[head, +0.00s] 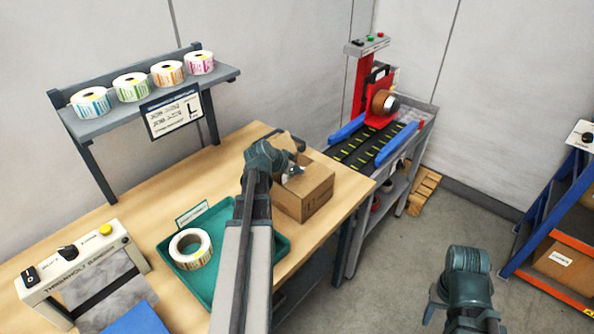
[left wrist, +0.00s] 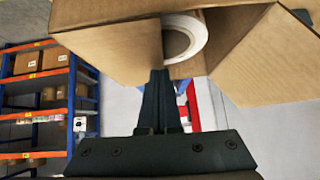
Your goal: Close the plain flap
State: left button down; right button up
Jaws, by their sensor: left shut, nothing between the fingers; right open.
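An open brown cardboard box (head: 303,193) stands on the wooden table, near its right end. A flap (head: 284,142) stands up at its back. The left wrist view shows box cardboard (left wrist: 105,38), an angled flap (left wrist: 265,60) at right and a white roll (left wrist: 181,40) between them. I cannot tell which flap is the plain one. My left gripper (head: 291,172) is at the box's open top; its fingers (left wrist: 159,78) are shut and empty, close by the roll and cardboard. Contact is unclear. My right gripper (head: 437,300) is open, low at right, away from the box, partly hidden.
A green tray (head: 226,222) with a label roll (head: 190,249) lies left of the box. A shelf (head: 222,75) with several rolls stands behind. A conveyor (head: 372,146) with a red machine is beyond the table's right end. An orange-and-blue rack (head: 548,212) stands far right.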

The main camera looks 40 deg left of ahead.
pick_arm(q)
jog(key=shift+a+f+b, duration=0.1)
jog(key=shift+f+b, duration=0.55)
jog(key=shift+b, duration=0.05)
jog(key=shift+s, duration=0.2)
jog(key=shift+r, duration=0.2)
jog(key=shift+w+r+p, duration=0.2)
jog(key=shift+r+p, duration=0.3)
jog(key=shift+p, duration=0.3)
jog(key=shift+r, duration=0.15)
